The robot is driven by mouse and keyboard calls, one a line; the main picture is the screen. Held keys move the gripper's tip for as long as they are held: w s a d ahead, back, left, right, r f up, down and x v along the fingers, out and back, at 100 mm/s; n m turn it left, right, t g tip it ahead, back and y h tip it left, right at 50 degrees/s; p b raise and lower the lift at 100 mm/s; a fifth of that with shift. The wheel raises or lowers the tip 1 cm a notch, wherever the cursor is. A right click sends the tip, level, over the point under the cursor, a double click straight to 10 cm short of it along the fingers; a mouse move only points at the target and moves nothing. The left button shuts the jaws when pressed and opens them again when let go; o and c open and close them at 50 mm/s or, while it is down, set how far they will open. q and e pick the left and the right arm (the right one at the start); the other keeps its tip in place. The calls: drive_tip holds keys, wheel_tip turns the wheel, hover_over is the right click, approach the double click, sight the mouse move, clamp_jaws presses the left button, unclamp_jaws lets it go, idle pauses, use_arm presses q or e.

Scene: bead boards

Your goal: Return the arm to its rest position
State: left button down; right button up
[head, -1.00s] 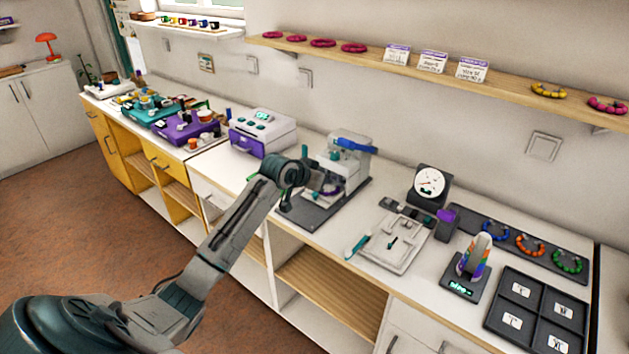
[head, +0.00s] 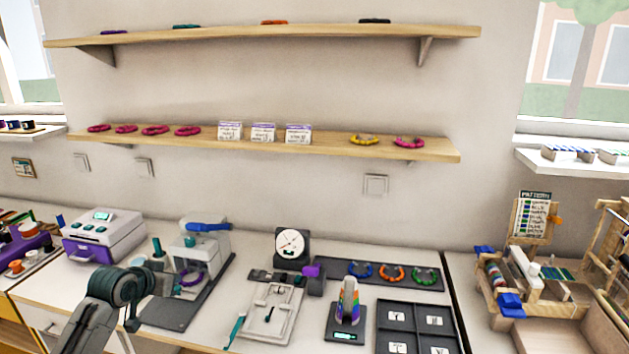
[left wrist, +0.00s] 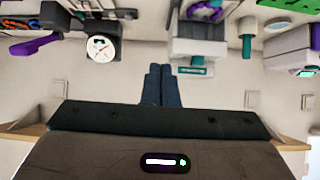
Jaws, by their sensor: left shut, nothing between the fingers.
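My left arm comes up from the bottom left of the head view, with its grey wrist turned toward the bead press on the counter. My left gripper (head: 174,287) is partly blended with the grey base of the press there. In the left wrist view, my left gripper (left wrist: 159,72) has its two dark fingers side by side, shut and empty. The bead press (head: 203,243) stands behind the gripper, with a purple ring (head: 190,277) in it. I cannot tell the exact gap between fingers and press. My right gripper is in neither view.
A purple-and-white machine (head: 104,234) stands left of the press. A dial gauge (head: 291,246), a white tray (head: 268,312), a bracelet board (head: 365,281) and a dark sorting tray (head: 417,326) lie to the right. A shelf (head: 335,146) runs above the counter.

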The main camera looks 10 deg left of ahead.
use_arm(q)
drive_tip(key=s+d+f+m+g, duration=0.1)
drive_tip(key=s+d+f+g, duration=0.1)
drive_tip(key=s+d+f, duration=0.45)
drive_tip(key=s+d+f+g, duration=0.1)
drive_tip(key=s+d+f, duration=0.2)
drive_tip(key=s+f, duration=0.5)
drive_tip(key=s+d+f+n+g+y, duration=0.1)
drive_tip(key=s+d+f+g, duration=0.15)
drive_tip(key=s, duration=1.05)
drive_tip(key=s+d+f+g+y, duration=0.15)
drive_tip(key=s+d, duration=0.25)
drive_tip(key=s, duration=0.9)
drive_tip(key=a+f+g, duration=0.1)
drive_tip(key=a+f, duration=0.2)
drive_tip(key=f, duration=2.6)
drive_tip(key=s+a+f+g, duration=0.1)
drive_tip(key=s+f, duration=1.8)
drive_tip(key=shift+a+n+g+h, duration=0.25)
drive_tip(key=shift+n+g+h, duration=0.05)
drive_tip(key=shift+h, duration=0.15)
